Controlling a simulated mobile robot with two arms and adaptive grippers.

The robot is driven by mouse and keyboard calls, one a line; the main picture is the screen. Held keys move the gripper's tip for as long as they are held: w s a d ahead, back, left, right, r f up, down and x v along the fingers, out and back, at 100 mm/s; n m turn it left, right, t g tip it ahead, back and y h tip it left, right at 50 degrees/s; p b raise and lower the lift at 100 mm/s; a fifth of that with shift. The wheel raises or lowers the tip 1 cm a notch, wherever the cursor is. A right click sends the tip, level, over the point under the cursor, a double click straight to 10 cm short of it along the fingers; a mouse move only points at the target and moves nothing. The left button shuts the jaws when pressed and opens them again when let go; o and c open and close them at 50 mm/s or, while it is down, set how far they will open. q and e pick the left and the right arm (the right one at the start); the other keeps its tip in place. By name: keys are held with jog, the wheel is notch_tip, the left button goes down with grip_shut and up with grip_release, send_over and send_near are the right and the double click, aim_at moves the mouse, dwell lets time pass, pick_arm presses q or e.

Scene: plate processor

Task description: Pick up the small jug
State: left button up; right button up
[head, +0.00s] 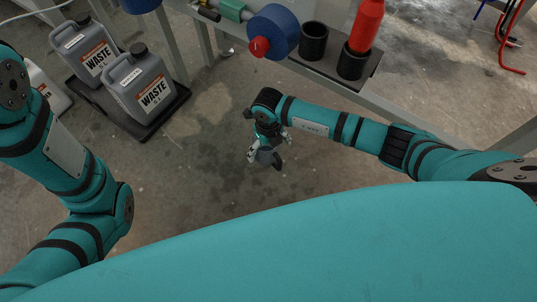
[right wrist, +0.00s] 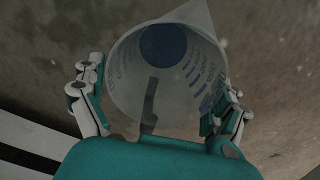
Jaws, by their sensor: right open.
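The small jug (right wrist: 207,50) is a translucent grey cone-shaped vessel with printed markings, a pointed spout and a blue disc at its far end. In the right wrist view its open mouth faces the camera. My right gripper (right wrist: 155,112) is open, with one finger on each side of the jug; I cannot tell whether either finger touches it. In the head view the right gripper (head: 267,141) points down over the floor, and the jug (head: 265,157) shows small and partly hidden beneath it. A dark part, perhaps the handle, sits beside it. My left gripper is out of view.
Two grey waste canisters (head: 143,88) stand in a black tray (head: 160,123) at the upper left. A metal frame with a blue round part (head: 272,31), black cups (head: 313,41) and a red bottle (head: 367,25) is at the top. The floor (head: 205,150) around the gripper is clear.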

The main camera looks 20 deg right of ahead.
jog(key=shift+f, duration=0.1)
jog(key=c, duration=1.2)
jog(key=shift+o, duration=0.2)
